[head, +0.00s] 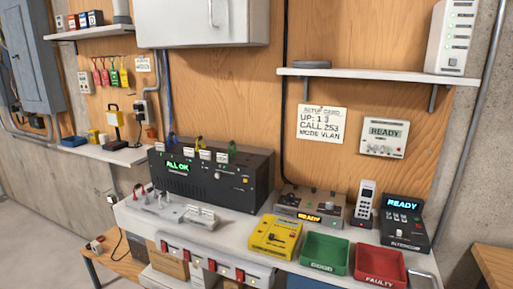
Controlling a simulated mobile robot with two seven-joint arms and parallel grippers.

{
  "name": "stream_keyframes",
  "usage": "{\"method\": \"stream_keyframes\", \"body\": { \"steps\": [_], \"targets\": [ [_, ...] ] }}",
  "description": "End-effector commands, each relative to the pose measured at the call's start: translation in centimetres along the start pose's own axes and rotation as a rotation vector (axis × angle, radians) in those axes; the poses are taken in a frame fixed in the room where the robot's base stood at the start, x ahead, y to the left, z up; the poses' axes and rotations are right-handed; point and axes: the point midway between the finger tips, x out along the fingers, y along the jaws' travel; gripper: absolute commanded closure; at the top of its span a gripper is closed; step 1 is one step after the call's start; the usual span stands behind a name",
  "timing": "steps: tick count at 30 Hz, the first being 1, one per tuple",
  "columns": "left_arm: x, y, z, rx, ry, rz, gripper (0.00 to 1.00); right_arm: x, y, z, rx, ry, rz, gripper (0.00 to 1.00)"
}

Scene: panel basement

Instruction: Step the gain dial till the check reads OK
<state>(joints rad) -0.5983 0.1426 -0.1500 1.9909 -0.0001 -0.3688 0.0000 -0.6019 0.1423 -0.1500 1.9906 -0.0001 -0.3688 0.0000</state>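No dial label that I can read says gain. A grey box (292,213) on the white worktop has small knobs on top and an amber display reading READY. Behind it to the left, a black unit (205,188) shows a green ALL OK display (178,167), with cables and white tags on top and small controls on its front. A yellow device (274,238) lies in front of the grey box; its markings are too small to read. Neither of my grippers is in view.
A green GOOD bin (325,265) and a red FAULTY bin (380,265) stand at the worktop's front. A cordless phone (364,204) and an intercom (402,227) reading READY stand behind. A setup card (322,124) and a READY wall panel (385,138) hang above.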

Motion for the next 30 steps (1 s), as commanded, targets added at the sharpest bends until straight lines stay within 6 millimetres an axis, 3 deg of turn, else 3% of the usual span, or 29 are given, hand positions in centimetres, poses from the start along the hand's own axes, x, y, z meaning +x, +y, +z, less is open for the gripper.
{"method": "stream_keyframes", "body": {
  "steps": [1, 6, 30],
  "targets": [
    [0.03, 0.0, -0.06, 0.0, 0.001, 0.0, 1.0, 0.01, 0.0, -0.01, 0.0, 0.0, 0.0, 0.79],
    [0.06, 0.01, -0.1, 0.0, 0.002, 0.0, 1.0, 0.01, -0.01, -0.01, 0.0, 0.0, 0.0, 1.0],
    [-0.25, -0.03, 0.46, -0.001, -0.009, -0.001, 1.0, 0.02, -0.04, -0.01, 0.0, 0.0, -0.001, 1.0]
  ]
}}
